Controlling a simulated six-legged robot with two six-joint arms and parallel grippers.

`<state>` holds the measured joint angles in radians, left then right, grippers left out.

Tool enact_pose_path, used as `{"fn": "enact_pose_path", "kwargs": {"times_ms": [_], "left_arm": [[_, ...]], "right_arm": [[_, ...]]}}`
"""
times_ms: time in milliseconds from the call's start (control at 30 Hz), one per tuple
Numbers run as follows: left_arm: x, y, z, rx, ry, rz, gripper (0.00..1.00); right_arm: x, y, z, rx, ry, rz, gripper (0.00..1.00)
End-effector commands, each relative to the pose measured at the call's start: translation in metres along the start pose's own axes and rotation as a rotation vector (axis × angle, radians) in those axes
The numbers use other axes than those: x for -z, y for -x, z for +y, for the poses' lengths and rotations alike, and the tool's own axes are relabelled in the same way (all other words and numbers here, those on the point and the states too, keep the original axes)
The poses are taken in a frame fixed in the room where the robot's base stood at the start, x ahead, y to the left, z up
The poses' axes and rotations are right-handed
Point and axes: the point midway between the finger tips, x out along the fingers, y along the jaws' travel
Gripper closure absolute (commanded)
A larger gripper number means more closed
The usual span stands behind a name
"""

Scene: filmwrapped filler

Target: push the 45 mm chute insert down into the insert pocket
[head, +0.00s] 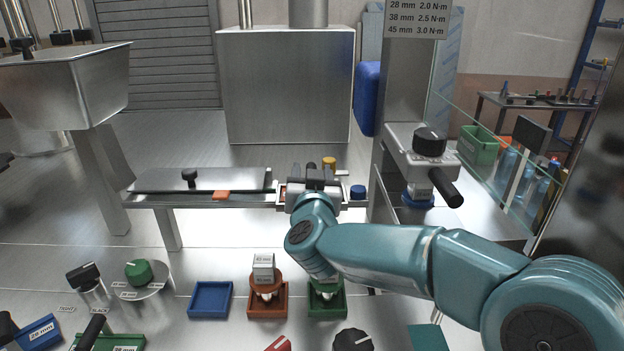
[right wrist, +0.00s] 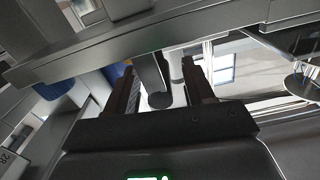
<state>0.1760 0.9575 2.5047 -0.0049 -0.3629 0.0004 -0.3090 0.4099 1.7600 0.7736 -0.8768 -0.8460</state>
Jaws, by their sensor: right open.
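My right gripper (head: 314,180) is over the metal rail (head: 240,200), at a small fitting with orange edges (head: 282,194). The gripper hides most of this fitting, so I cannot make out the chute insert or the pocket there. In the right wrist view the dark fingers of the gripper (right wrist: 162,88) are apart, with a grey round-ended post (right wrist: 156,85) showing between them. I cannot tell whether they touch it. A white-labelled part (head: 263,267) stands in a red-brown tray (head: 253,312) in front of the rail. My left gripper is not in view.
An empty blue tray (head: 211,299) and a green tray (head: 327,313) flank the red-brown tray. A black-knobbed unit (head: 429,143) with a blue-based part (head: 418,197) stands right of the rail. A glass guard (head: 487,160) is behind my arm. A yellow knob (head: 329,163) and blue knob (head: 357,191) are near the gripper.

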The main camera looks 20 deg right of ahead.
Motion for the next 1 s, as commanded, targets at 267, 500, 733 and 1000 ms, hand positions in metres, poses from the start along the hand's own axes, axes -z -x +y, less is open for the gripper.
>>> {"fn": "enact_pose_path", "kwargs": {"times_ms": [267,500,733,1000], "left_arm": [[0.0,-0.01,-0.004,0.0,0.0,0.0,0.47],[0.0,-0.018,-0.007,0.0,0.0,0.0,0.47],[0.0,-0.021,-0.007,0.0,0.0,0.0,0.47],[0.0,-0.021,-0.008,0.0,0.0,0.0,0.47]], "right_arm": [[-0.001,0.045,-0.001,0.005,-0.001,0.003,0.47],[-0.001,0.11,-0.001,0.005,-0.001,0.003,0.47],[0.0,0.151,-0.001,0.003,-0.001,0.001,0.47],[0.0,0.163,0.0,0.0,0.0,0.0,0.47]]}}
